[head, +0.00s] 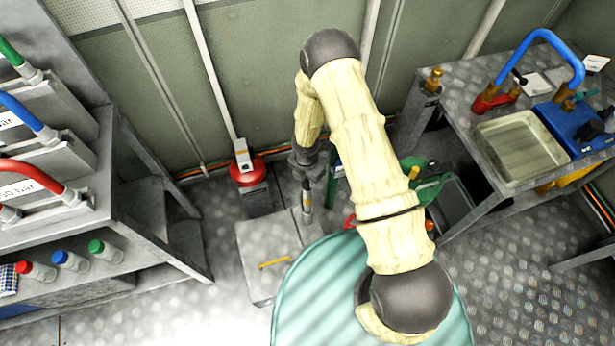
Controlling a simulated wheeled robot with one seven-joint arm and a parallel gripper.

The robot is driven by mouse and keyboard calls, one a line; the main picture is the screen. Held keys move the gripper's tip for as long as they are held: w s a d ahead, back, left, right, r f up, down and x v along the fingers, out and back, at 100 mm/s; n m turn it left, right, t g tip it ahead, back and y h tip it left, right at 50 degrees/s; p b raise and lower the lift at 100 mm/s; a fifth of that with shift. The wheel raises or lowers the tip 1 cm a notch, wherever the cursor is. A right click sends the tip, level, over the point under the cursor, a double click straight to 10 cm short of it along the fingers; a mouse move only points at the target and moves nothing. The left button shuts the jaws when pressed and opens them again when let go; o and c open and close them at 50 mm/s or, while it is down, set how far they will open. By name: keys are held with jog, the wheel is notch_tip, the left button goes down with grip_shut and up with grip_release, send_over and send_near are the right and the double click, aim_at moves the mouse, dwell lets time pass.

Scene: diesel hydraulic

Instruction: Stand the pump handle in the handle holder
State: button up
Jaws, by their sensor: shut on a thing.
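My arm reaches up from the front, bends at its elbow and hangs down. My gripper (306,186) points downward near the middle of the view. It is shut on a slim grey rod (307,204) with a small brownish part, which I take to be the pump handle. Most of the rod is hidden by the fingers, and its lower end is hard to tell from the things behind. A green upright part (334,185) is just right of the gripper, partly behind my arm. I cannot pick out the handle holder for sure.
A grey box with a yellow handle (274,264) sits below the gripper. A red round container (247,174) stands by the wall. A shelf (112,200) with coloured hoses is left. A metal bench (475,100) with a tray (488,150) and blue unit is right.

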jog(key=shift+f+b, duration=1.8)
jog(key=shift+f, duration=0.5)
dwell(0.5)
jog(key=o, duration=1.2)
jog(key=shift+r, duration=0.15)
notch_tip(320, 180, up, 17)
jog(key=p, duration=0.3)
jog(key=shift+s+a+r, duration=0.1)
jog(key=shift+s+a, duration=0.05)
jog(key=shift+r+p, duration=0.1)
jog(key=shift+p, duration=0.2)
